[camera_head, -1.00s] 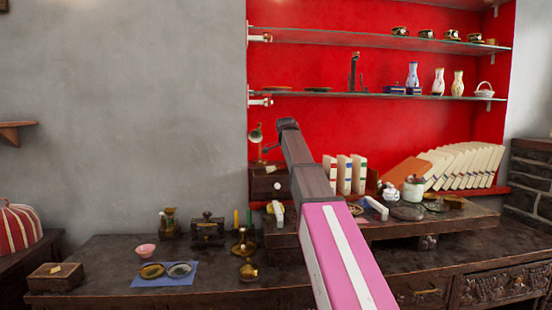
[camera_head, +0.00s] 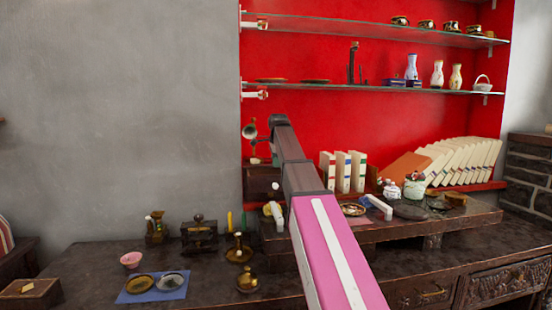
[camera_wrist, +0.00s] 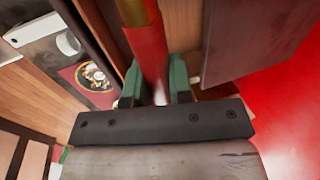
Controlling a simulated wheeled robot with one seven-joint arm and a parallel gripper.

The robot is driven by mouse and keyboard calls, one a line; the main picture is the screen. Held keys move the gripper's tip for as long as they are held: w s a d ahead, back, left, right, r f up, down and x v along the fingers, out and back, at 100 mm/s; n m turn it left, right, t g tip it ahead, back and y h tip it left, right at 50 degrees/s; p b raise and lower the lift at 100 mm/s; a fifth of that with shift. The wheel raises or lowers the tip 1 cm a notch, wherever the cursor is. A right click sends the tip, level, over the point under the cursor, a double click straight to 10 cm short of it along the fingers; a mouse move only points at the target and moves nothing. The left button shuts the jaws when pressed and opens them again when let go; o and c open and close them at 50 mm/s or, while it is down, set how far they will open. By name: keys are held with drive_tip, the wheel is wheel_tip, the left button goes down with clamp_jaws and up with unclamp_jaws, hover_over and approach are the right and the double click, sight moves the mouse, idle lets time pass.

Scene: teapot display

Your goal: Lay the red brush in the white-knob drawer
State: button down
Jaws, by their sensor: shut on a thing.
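My gripper (camera_wrist: 155,78) shows in the wrist view, its green fingers shut on the red brush (camera_wrist: 150,48). The brush has a red handle with a brass-coloured band at the top of the picture. A white knob (camera_wrist: 68,43) on a dark panel is at the upper left of the wrist view, beside bare wooden surfaces. In the head view a small dark chest (camera_head: 260,178) with a white knob (camera_head: 275,185) stands at the left of the raised desk shelf. My arm hides part of that area, and I cannot make out the gripper or brush there. How far the drawer stands open is unclear.
Books (camera_head: 343,172), small jars (camera_head: 413,187) and a dark stone-like thing (camera_head: 410,212) stand to the right of my arm. Brass pieces (camera_head: 239,250) and a blue cloth with dishes (camera_head: 152,288) are left. A dark-red picture card (camera_wrist: 90,78) lies near the wood.

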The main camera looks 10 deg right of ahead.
drive_tip(key=shift+f, duration=3.4)
drive_tip(key=c, duration=0.9)
unclamp_jaws()
drive_tip(key=shift+c, duration=0.2)
drive_tip(key=v, duration=1)
drive_tip(key=shift+r, duration=0.35)
drive_tip(key=shift+s, duration=0.1)
